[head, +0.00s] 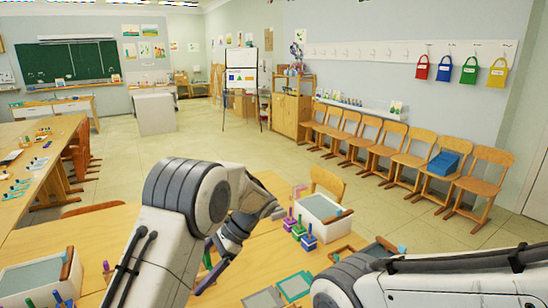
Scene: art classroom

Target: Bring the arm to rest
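My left arm rises from the bottom of the head view, bends at a large white and grey joint, and reaches over the wooden table (95,235). My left gripper (212,262) hangs down over the table, partly hidden behind my own arm. Its fingers are too covered to show whether they are open or shut. A green-handled item shows beside it, and I cannot tell if they touch. My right arm comes in at the bottom right; its gripper is not in view.
A white box (322,222) and several coloured stamp-like items (299,229) stand on the table right of my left gripper. A grey-topped box (35,280) is at the left. Green-framed card (294,287) lies near the front. Chairs (410,160) line the right wall; open floor lies beyond.

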